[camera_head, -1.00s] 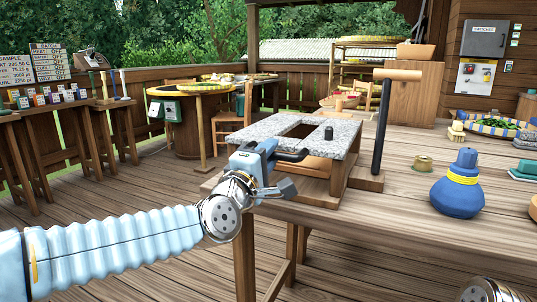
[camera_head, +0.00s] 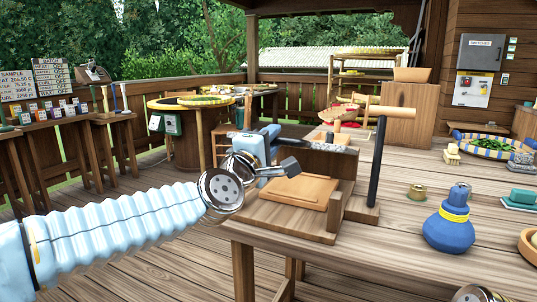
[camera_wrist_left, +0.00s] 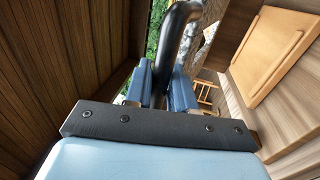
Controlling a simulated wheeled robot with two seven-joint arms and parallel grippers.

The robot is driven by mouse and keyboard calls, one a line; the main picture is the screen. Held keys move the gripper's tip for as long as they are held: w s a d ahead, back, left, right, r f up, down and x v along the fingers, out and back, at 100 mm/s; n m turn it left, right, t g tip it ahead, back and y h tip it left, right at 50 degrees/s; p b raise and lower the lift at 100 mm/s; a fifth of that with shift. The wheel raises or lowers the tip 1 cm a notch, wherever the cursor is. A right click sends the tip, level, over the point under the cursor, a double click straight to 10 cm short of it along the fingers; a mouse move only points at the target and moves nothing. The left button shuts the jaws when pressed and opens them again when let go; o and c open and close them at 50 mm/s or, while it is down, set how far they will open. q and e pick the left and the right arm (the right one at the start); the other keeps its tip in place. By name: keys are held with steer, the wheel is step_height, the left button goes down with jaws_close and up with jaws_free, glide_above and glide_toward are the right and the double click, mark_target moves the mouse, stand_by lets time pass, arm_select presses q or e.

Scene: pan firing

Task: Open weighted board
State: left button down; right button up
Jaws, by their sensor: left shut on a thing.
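The weighted board (camera_head: 330,162) is tilted up off its wooden base (camera_head: 283,219), with its brown underside and a narrow strip of grey stone showing. A pale wooden panel (camera_head: 300,191) lies uncovered on the base; it also shows at the upper right in the left wrist view (camera_wrist_left: 282,40). My left gripper (camera_head: 272,135) is at the board's left end. In the left wrist view its blue fingers (camera_wrist_left: 162,88) are shut on the board's black bent handle (camera_wrist_left: 178,28). Only a metal piece of my right arm shows at the bottom of the head view; its gripper is not visible.
A black post with a wooden crossbar (camera_head: 378,155) stands just right of the base. A blue bottle (camera_head: 448,229), a small round tin (camera_head: 417,192) and a green block (camera_head: 523,196) are farther right. The table front is clear.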

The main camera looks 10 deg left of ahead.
arm_select(q)
steer(key=w+d+r+p, duration=0.1)
steer(key=w+r, duration=0.3)
steer(key=r, duration=0.6)
steer(key=shift+w+d, duration=0.2)
arm_select(e)
steer(key=shift+r, duration=1.3)
arm_select(q)
steer(key=c, duration=1.1)
jaws_free()
steer(key=shift+f, duration=0.1)
steer(key=b+v, duration=0.2)
steer(key=v, duration=1.1)
steer(key=shift+s, duration=0.4)
arm_select(e)
step_height(320, 180, down, 3)
steer(key=shift+r, duration=0.2)
